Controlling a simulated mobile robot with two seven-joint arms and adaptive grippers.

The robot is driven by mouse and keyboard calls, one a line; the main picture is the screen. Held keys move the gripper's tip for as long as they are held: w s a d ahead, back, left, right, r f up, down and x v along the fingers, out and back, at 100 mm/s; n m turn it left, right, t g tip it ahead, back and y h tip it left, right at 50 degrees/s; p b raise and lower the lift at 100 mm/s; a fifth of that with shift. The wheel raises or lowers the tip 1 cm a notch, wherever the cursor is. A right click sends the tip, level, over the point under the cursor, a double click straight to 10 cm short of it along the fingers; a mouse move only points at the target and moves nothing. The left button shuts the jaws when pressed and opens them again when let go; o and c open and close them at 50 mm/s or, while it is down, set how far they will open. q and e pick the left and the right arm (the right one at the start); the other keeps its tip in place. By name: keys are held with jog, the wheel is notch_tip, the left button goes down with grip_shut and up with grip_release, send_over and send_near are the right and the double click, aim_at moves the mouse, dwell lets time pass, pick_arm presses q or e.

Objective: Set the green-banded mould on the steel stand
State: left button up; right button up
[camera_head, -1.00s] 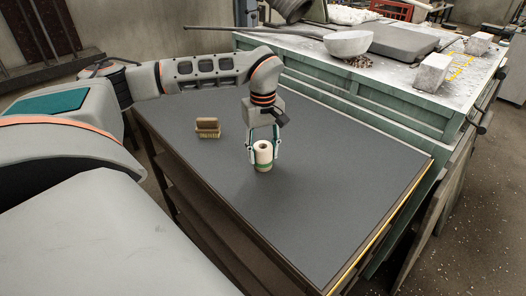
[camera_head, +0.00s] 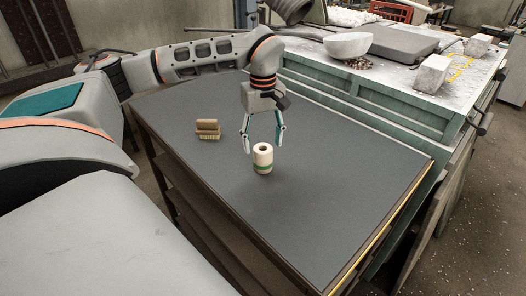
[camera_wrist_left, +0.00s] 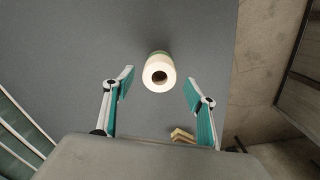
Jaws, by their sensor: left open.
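The green-banded mould (camera_head: 263,157) is a cream cylinder with a dark hole in its top and a green band near its base. It stands upright on the dark grey tabletop (camera_head: 310,205). My left gripper (camera_head: 263,149) is open above it and holds nothing, with its fingers spread to either side of the mould's top. In the left wrist view the mould (camera_wrist_left: 160,72) shows between and slightly beyond the open fingertips (camera_wrist_left: 158,76), apart from both. I cannot make out a steel stand in either view. My right gripper is not in view.
A wooden brush or block (camera_head: 207,130) sits on the table left of the mould. Behind is a green workbench (camera_head: 400,115) with a pale bowl (camera_head: 348,45) and white blocks (camera_head: 433,72). The table's right and front areas are clear.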

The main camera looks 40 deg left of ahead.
pick_arm(q)
notch_tip(320, 180, up, 7)
jog(key=shift+r, duration=0.2)
dwell(0.6)
